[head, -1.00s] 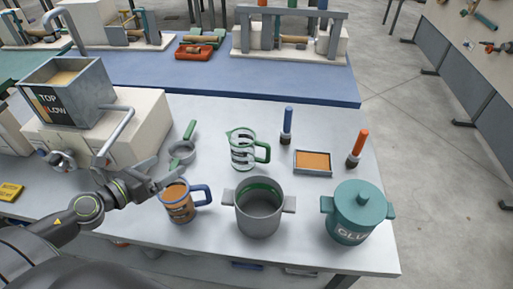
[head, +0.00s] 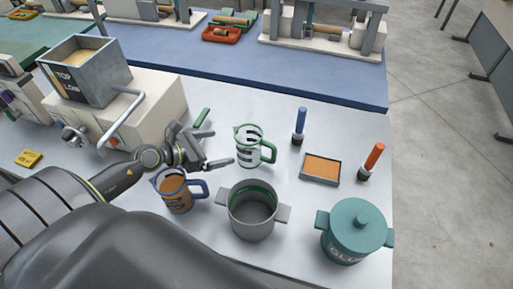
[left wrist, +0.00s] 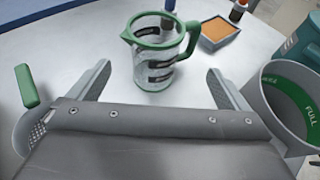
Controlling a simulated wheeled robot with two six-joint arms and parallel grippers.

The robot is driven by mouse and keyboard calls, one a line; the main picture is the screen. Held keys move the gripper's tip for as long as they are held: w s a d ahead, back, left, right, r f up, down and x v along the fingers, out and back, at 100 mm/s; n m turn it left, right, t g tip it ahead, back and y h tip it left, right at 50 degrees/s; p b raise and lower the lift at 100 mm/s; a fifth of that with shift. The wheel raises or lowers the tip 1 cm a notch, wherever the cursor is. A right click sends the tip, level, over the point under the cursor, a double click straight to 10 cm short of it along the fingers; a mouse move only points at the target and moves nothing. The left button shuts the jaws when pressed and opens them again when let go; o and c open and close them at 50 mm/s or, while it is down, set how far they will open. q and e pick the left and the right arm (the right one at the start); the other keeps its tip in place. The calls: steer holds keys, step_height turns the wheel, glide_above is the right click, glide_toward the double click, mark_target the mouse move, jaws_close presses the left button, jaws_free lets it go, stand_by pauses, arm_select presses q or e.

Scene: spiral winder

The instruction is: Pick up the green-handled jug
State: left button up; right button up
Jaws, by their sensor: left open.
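The green-handled jug (head: 248,148) is clear with a green rim, and stands upright on the white table, right of my left gripper. Its green handle (head: 269,152) points right in the head view. In the left wrist view the jug (left wrist: 155,65) stands ahead, between the lines of the two fingers and beyond their tips. My left gripper (head: 222,148) is open and empty, and in the left wrist view its fingers (left wrist: 160,76) are spread wide. My right gripper is not in view.
A blue-handled jug with brown contents (head: 174,192) stands close below my left gripper. A grey pot (head: 252,222) is in front of the green jug. A green-handled strainer (left wrist: 28,88) lies left. A tray (head: 320,178), brushes and a teal glue pot (head: 352,240) stand right.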

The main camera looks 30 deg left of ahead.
mark_target(237, 142)
arm_select(q)
steer(key=x, duration=0.2)
steer(key=shift+w+d+p, duration=0.15)
steer(key=shift+w+p, duration=0.15)
steer(key=shift+x, duration=1.25)
steer(key=shift+w+d+f+p, duration=0.25)
steer(key=shift+w+f+p, duration=0.05)
steer(key=shift+w, duration=0.2)
steer(key=shift+w+d+f, duration=0.1)
steer(key=shift+w, duration=0.3)
steer(key=p+x, duration=0.1)
steer(key=x, duration=0.3)
steer(key=shift+w+f, duration=0.1)
steer(key=shift+w, duration=0.15)
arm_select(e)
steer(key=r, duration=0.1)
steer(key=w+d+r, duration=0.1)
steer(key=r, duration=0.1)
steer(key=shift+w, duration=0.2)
arm_select(q)
steer(key=shift+c, duration=0.5)
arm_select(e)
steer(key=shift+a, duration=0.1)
arm_select(q)
steer(key=c, duration=1)
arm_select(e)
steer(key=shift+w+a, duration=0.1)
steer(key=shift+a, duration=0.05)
